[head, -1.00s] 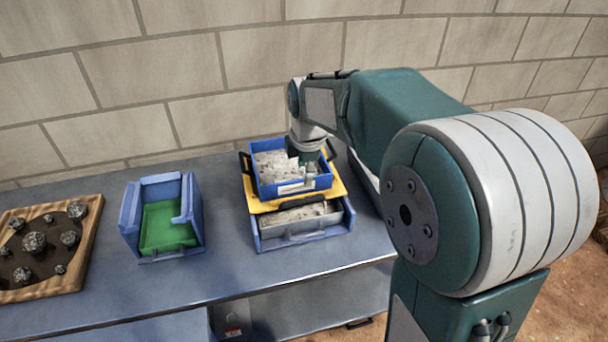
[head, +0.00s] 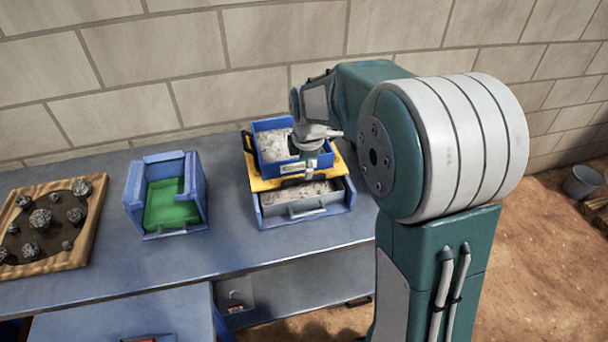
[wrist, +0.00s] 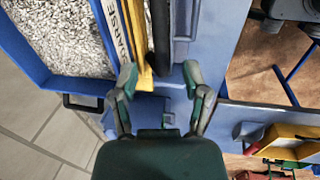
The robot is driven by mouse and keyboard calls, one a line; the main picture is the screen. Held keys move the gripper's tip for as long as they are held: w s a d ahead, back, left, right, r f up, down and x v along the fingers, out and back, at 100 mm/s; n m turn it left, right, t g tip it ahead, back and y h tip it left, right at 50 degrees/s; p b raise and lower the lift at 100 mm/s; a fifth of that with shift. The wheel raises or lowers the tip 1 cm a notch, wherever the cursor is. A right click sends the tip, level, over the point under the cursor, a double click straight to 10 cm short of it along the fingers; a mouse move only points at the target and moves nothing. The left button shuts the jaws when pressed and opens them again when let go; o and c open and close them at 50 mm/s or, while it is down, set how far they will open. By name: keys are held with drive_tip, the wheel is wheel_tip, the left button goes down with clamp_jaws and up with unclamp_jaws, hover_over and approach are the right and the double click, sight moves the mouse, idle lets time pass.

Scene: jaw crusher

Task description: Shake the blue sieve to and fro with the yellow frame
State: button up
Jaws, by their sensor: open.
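The blue sieve (head: 318,166) sits on the yellow frame (head: 260,184) above a lower blue bin. In the wrist view the sieve (wrist: 38,72) holds pale gravel and has a white label ending in "ARSE". The frame's yellow edge (wrist: 139,48) and a dark bar (wrist: 161,35) run beside it. My gripper (wrist: 162,76) is open; the yellow edge and dark bar appear between its fingers in the picture, but I cannot tell the depth or any contact. In the head view my gripper (head: 310,160) is at the sieve's front right, with its fingertips unclear.
The lower blue bin (head: 305,217) holds gravel and has a front handle. A blue container with a green inside (head: 164,206) stands to the left. A wooden tray of dark rocks (head: 85,250) is at the far left. Bare table lies between them. The brick wall is behind.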

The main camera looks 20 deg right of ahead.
drive_tip(key=f, duration=0.2)
drive_tip(key=w+f, duration=0.1)
drive_tip(key=f, duration=0.2)
drive_tip(key=shift+f, duration=0.1)
